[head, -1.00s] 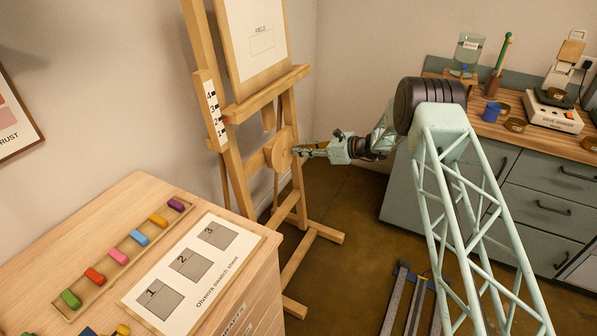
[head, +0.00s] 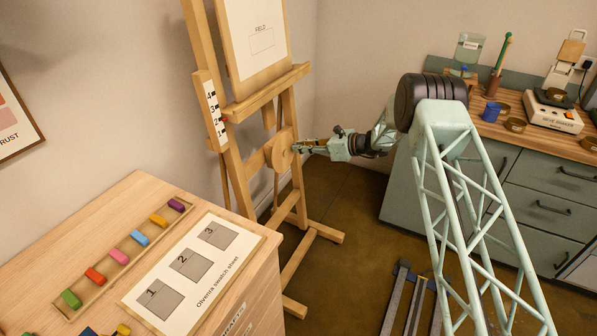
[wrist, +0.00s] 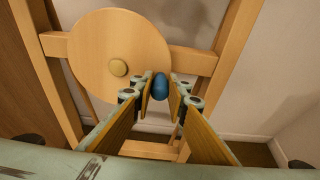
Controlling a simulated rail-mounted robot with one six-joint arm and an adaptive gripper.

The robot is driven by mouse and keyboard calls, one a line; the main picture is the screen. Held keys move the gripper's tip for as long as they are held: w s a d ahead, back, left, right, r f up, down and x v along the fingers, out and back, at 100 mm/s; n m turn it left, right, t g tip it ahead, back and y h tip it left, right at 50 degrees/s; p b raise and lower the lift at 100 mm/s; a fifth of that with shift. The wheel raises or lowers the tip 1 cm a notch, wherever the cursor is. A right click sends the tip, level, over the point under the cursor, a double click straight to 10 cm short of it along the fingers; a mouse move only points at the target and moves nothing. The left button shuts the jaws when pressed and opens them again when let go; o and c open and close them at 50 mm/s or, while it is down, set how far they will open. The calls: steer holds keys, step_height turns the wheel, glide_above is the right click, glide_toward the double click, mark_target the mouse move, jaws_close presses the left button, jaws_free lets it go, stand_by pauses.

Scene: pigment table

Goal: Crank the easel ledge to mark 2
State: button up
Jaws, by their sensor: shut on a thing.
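The wooden easel (head: 235,175) stands against the wall. Its ledge (head: 268,92) lies across the front under a board. A white scale strip (head: 211,103) with numbered marks is on the left upright, with a small red pointer (head: 225,119) close to mark 2; exact alignment is too small to tell. My gripper (head: 299,148) is shut on the blue crank knob (wrist: 160,88), at the right of the hub in the wrist view.
A wooden cabinet (head: 150,195) at the left front bears a swatch sheet (head: 160,307) and a tray of coloured sticks (head: 95,273). A grey-green drawer counter (head: 530,180) with jars and devices stands at right. The easel's feet (head: 325,232) reach out over open floor.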

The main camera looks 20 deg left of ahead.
steer(key=shift+s+a+r, duration=0.1)
steer(key=shift+r, duration=0.35)
steer(key=shift+s+a+r, duration=0.1)
steer(key=shift+r, duration=0.35)
steer(key=o, duration=1)
steer(key=shift+d+r, duration=0.1)
steer(key=shift+d, duration=0.4)
steer(key=shift+d+f+v, duration=0.1)
steer(key=shift+f+v, duration=0.2)
steer(key=shift+v, duration=1)
steer(key=shift+d+f+v, duration=0.1)
steer(key=shift+f+v, duration=0.2)
steer(key=shift+v, duration=1.05)
steer(key=shift+d+f+v, duration=0.15)
steer(key=shift+f+v, duration=0.15)
steer(key=shift+v, duration=1)
